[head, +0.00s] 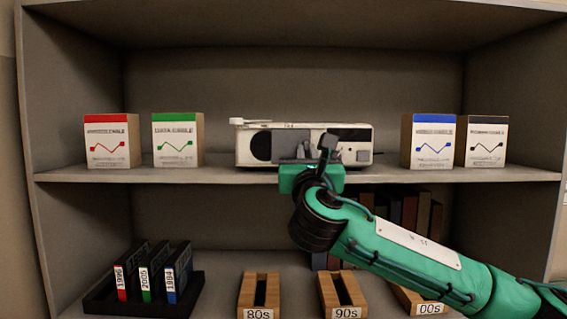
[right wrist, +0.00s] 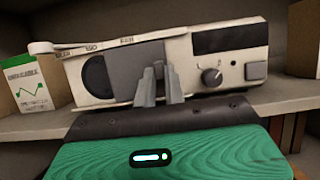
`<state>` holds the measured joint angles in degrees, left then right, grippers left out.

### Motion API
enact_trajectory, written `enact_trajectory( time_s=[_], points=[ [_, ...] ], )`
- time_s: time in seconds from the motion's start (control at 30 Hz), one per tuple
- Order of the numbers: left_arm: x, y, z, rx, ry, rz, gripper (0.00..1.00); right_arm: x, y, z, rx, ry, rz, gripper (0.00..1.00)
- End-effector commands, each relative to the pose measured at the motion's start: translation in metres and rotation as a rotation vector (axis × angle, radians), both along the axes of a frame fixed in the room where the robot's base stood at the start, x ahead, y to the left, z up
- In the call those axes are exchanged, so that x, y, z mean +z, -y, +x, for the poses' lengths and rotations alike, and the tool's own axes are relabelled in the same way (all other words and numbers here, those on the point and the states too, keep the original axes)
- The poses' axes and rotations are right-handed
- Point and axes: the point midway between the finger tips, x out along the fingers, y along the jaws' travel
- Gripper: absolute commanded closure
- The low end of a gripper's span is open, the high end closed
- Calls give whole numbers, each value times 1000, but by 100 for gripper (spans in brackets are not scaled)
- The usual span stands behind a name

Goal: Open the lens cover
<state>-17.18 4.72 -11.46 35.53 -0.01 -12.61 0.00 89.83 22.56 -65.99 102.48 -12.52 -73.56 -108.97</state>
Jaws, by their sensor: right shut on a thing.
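A white projector-like device (head: 305,146) stands on the middle of the upper shelf. It also fills the centre of the right wrist view (right wrist: 215,66). A dark round lens (right wrist: 96,78) shows at the left of its front. A flat grey lens cover (right wrist: 135,58) lies on the front just right of the lens, by its right edge. My right gripper (head: 308,152) reaches up in front of the device. Its grey fingers (right wrist: 161,84) are shut at the cover; the gripped part is hidden between them. My left gripper is out of view.
Boxes with red (head: 107,140), green (head: 178,139), blue (head: 432,140) and dark (head: 486,141) tops stand on both sides of the device. Labelled cartridges stand in a black tray (head: 180,296) below, near wooden holders (head: 259,291). The shelf edge (head: 215,175) runs below the device.

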Motion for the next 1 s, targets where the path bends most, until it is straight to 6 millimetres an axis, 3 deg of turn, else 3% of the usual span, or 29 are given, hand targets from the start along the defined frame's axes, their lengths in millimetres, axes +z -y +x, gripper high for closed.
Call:
enact_trajectory(
  time_s=[0.13,0.43,0.47,0.57,0.87,1.0],
  points=[
    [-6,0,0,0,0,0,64,-1,17,0,-1,0,0,100],
    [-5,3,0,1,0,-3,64,0,18,0,1,-1,0,100],
    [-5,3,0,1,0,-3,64,0,18,0,1,-1,0,87],
    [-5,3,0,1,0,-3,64,0,18,0,1,0,0,68],
    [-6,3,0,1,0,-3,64,-1,17,-1,2,1,-1,67],
    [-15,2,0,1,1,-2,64,-7,17,-11,3,2,-1,67]
  ],
)
